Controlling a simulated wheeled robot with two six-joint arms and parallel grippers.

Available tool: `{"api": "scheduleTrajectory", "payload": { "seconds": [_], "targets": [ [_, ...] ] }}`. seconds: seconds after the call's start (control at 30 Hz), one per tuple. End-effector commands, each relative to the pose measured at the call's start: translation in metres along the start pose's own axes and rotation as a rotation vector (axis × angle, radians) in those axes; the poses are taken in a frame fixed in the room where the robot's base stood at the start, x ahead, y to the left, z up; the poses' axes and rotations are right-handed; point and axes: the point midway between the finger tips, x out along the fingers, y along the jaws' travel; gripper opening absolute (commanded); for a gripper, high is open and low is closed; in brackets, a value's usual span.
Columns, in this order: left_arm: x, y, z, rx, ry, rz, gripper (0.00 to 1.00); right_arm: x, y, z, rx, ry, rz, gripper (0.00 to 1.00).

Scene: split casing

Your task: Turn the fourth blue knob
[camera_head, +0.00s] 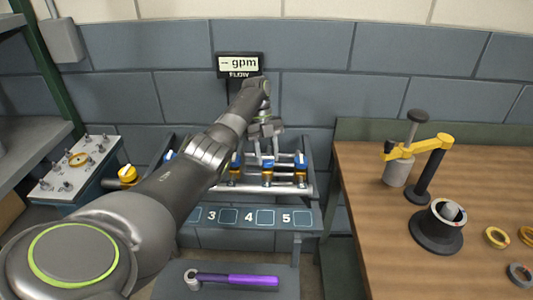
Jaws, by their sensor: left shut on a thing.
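A rack (312,215) holds a row of blue knobs on metal valves, with number labels 3, 4 and 5 on its front edge. The fourth blue knob (268,164) is second from the right end, roughly behind the label 4. My left gripper (268,152) points down at it from above, and its fingers are shut on it. The fifth blue knob (300,161) is to its right and the third blue knob (235,165) to its left. Another blue knob (168,155) shows at the far left; my arm hides part of the row. My right gripper is not in view.
A flow display (239,65) reading "-- gpm" is on the wall behind the rack. A purple-handled wrench (235,280) lies in front. A wooden table (365,235) with a yellow-armed stand and rings is at right. A panel of switches (75,165) is at left.

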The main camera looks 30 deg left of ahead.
Motion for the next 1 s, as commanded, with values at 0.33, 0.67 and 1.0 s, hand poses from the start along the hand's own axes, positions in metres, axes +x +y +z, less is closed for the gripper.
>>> {"api": "scheduleTrajectory", "payload": {
  "seconds": [0.33, 0.67, 1.0],
  "targets": [
    [-0.0009, -0.0011, -0.0001, 0.064, -0.002, 0.024, 0.14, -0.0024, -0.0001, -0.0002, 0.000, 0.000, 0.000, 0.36],
    [-0.0008, -0.0012, 0.0000, 0.067, -0.002, 0.024, 0.14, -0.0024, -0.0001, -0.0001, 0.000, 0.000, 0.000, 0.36],
    [-0.0004, -0.0008, 0.0001, 0.065, -0.002, 0.025, 0.59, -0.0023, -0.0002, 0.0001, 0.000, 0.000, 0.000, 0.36]
  ]
}}
